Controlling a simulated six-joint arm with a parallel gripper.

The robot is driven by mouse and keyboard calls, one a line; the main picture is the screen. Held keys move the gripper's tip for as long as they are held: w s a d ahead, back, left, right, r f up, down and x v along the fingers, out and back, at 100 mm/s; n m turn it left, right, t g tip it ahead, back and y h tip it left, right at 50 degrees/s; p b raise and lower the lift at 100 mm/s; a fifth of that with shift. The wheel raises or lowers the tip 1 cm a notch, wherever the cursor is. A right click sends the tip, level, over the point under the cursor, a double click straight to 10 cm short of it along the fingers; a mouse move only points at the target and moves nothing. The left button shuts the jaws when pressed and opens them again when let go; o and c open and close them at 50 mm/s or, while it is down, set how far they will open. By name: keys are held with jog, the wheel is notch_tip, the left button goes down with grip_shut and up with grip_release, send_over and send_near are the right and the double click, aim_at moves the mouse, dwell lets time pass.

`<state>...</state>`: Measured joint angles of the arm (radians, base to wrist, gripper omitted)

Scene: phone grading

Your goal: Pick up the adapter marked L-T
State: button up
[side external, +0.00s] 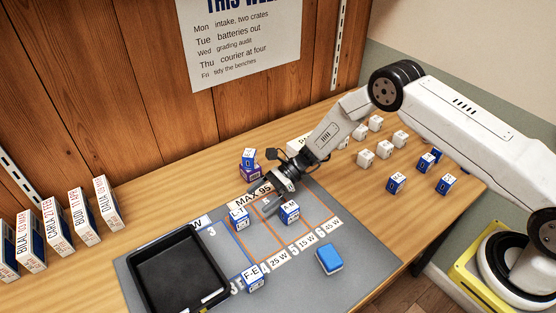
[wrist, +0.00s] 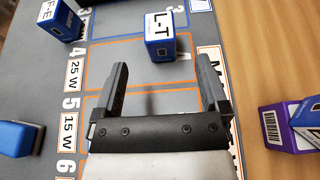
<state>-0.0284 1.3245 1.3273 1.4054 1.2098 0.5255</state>
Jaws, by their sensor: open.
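The adapter marked L-T (side external: 239,219) is a small blue and white box standing on the grey mat (side external: 350,268), near the line by the number 3. In the wrist view the L-T adapter (wrist: 160,37) sits just beyond the fingertips, roughly between them, with its L-T label facing up. My gripper (wrist: 163,78) is open and empty, its two dark fingers spread apart. In the side view my gripper (side external: 270,206) is low over the mat, right of the L-T adapter and close to the adapter marked A-M (side external: 290,212). The fingers are apart from the L-T adapter.
The F-E adapter (side external: 252,277) and a blue block (side external: 329,259) stand on the mat. A black tray (side external: 222,297) lies at left. A purple and blue stack (side external: 249,165) stands behind the mat. Several white (side external: 366,158) and blue (side external: 396,184) boxes stand at right.

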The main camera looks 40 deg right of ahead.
aim_at(239, 213)
jog(key=shift+x, duration=1.3)
jog(key=shift+a, duration=0.1)
jog(key=shift+x, duration=2.5)
grip_shut()
jog(key=shift+r, duration=0.2)
